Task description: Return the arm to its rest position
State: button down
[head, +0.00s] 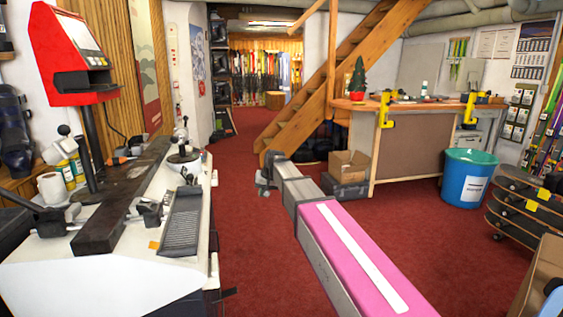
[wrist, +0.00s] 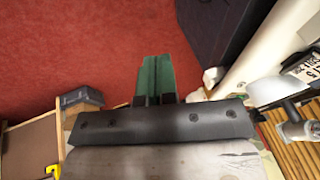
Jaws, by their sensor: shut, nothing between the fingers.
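My arm, with a pink upper face and a white stripe, reaches from the lower right of the head view out over the red floor. Its far end with dark parts is near the middle of that view; the fingertips cannot be made out there. In the wrist view my gripper (wrist: 155,75) shows two green fingers side by side, shut and empty, above the red floor (wrist: 80,40). No task object is in it or touching it.
A white workbench (head: 95,275) with a dark rail (head: 125,190) stands left of my arm. A cardboard box (head: 349,165) and grey case (head: 343,187) lie right, by a wooden counter (head: 400,106). A teal bin (head: 466,180) stands farther right. The central aisle floor (head: 232,158) is clear.

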jog(key=s+d+f+m+g+h, duration=0.1)
jog(key=s+d+f, duration=1)
jog(key=s+d, duration=0.2)
jog(key=s+d+f+m+g+h, duration=0.1)
jog(key=s+d+f+h, duration=0.1)
jog(key=s+d+f, duration=0.9)
jog(key=s+d, duration=0.1)
jog(key=d, duration=0.2)
jog(key=shift+s+d+g+h, duration=0.25)
jog(key=shift+s+g+h, duration=0.05)
jog(key=shift+s+g, duration=0.1)
jog(key=shift+a, duration=0.15)
